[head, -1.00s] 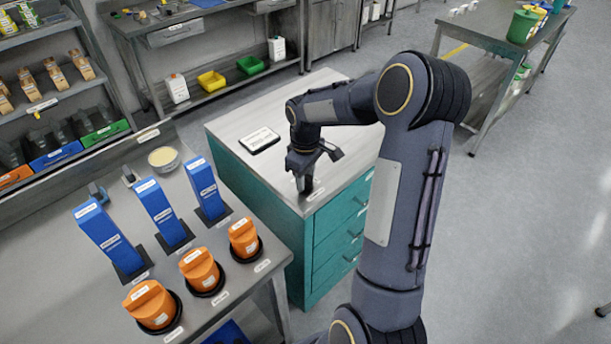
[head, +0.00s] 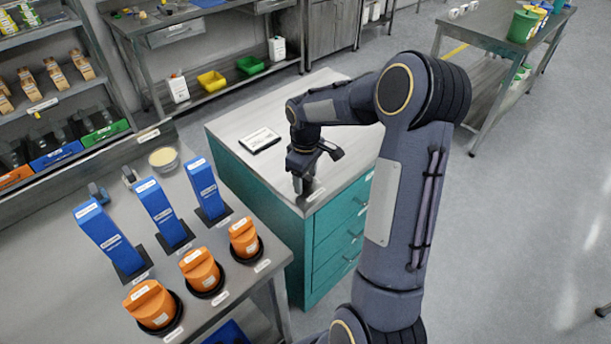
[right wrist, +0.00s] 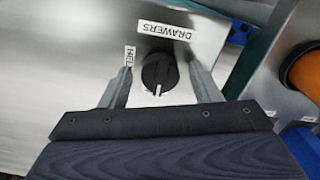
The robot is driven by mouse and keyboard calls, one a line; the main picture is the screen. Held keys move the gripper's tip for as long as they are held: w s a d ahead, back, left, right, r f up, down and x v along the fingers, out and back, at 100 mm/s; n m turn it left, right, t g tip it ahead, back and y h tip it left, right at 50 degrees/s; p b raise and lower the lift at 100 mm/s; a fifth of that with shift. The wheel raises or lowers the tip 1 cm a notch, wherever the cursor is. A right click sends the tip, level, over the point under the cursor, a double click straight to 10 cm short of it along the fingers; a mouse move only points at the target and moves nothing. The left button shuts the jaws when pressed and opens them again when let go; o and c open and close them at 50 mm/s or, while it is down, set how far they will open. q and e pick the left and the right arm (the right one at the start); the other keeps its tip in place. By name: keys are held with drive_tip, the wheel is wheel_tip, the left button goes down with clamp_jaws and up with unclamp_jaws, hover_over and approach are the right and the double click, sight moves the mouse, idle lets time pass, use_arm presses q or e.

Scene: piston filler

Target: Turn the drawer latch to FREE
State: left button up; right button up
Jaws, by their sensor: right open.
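The drawer latch is a small black round knob (right wrist: 160,72) with a white pointer line. In the right wrist view the line points down, toward my gripper's body. A label reading DRAWERS (right wrist: 166,30) is beside the knob, and a small label (right wrist: 130,56), seemingly HELD, is at its left by a fingertip. My right gripper (right wrist: 160,78) is open, with one finger on each side of the knob; I cannot tell whether they touch it. In the head view my right gripper (head: 303,185) is over the front corner of the teal drawer cabinet (head: 335,235) and hides the knob. My left gripper is out of view.
A small sign (head: 260,140) lies on the cabinet top. The bench at left (head: 70,285) holds blue upright blocks (head: 162,213) and orange knobs (head: 201,270) close to the cabinet. Open floor (head: 500,240) is at right.

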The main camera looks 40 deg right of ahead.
sight(305, 179)
wheel_tip(305, 179, up, 7)
drive_tip(key=shift+r, duration=0.4)
idle(0.4)
drive_tip(key=shift+a, duration=0.1)
drive_tip(key=s+a+r+m+t+y, duration=0.25)
drive_tip(key=s+a+r, duration=0.35)
drive_tip(key=s+a, duration=0.45)
drive_tip(key=s+a+f+m+t, duration=0.1)
drive_tip(key=s+a, duration=0.2)
drive_tip(key=s, duration=0.2)
drive_tip(key=s+a+f+m+t+y, duration=0.1)
drive_tip(key=s+a+m+t, duration=0.1)
drive_tip(key=s, duration=0.4)
drive_tip(key=shift+s+a+f, duration=0.15)
drive_tip(key=shift+a+f, duration=0.05)
drive_tip(key=shift+a, duration=0.7)
